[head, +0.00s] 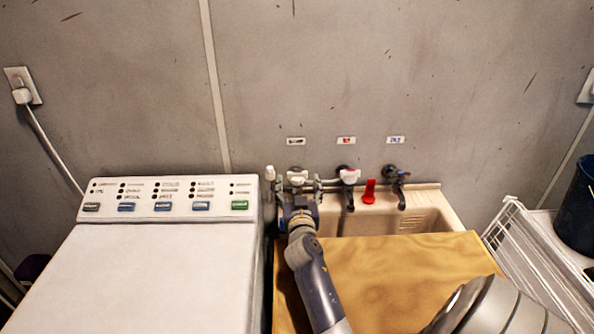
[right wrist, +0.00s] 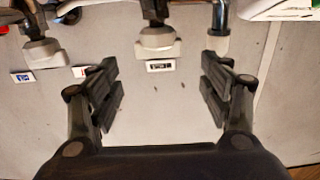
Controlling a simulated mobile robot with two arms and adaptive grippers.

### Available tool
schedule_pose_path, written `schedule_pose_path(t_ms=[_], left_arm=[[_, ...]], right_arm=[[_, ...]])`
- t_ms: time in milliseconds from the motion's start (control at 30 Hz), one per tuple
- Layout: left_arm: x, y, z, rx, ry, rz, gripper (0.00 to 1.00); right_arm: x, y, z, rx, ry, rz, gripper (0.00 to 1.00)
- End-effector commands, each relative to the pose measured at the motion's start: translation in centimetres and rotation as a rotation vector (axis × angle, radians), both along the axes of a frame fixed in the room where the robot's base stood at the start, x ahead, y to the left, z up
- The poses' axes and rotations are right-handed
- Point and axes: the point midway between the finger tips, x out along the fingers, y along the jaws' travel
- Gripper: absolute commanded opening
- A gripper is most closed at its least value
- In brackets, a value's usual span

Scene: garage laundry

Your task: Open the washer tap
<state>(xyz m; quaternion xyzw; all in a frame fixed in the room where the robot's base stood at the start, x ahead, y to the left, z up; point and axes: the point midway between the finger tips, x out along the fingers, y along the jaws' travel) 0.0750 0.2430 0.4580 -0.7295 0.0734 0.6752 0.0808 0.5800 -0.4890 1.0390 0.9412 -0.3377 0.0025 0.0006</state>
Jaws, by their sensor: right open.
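Three wall taps stand in a row above the sink, each under a small label. The left tap (head: 297,178) has a pale handle and a dark-lettered label (head: 296,141) that I cannot read. My right gripper (head: 299,192) is in front of and just below this tap in the head view. In the right wrist view the open, empty right gripper (right wrist: 160,92) has its fingers apart, with the tap's pale handle (right wrist: 158,40) beyond and between them, and the label (right wrist: 160,66) near it. Contact is not visible. My left gripper is not in view.
The middle tap (head: 348,176) has a red label, the right tap (head: 396,178) a blue one. A red object (head: 369,192) stands on the sink (head: 428,199). A brown board (head: 400,270) covers the sink's front. A white washer (head: 150,280) is at left, a wire rack (head: 535,265) at right.

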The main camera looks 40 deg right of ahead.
Motion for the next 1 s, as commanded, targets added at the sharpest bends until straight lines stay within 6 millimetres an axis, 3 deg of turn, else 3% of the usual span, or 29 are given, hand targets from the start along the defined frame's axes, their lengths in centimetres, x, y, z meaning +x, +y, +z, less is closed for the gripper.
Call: schedule_pose_path(t_ms=[167,400,533,833,1000], left_arm=[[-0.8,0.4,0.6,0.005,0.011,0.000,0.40],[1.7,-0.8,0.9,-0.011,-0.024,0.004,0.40],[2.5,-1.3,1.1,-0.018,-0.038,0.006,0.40],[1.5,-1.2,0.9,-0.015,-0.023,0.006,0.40],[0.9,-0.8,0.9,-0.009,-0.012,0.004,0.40]], right_arm=[[2.5,-2.1,0.2,-0.001,0.001,-0.001,0.72],[4.5,-3.8,0.1,0.001,0.001,-0.001,0.72],[5.0,-4.2,0.1,0.001,0.001,-0.001,0.72],[5.1,-4.2,0.0,0.001,0.001,0.000,0.72],[5.1,-4.2,0.0,0.001,0.001,0.000,0.33]])
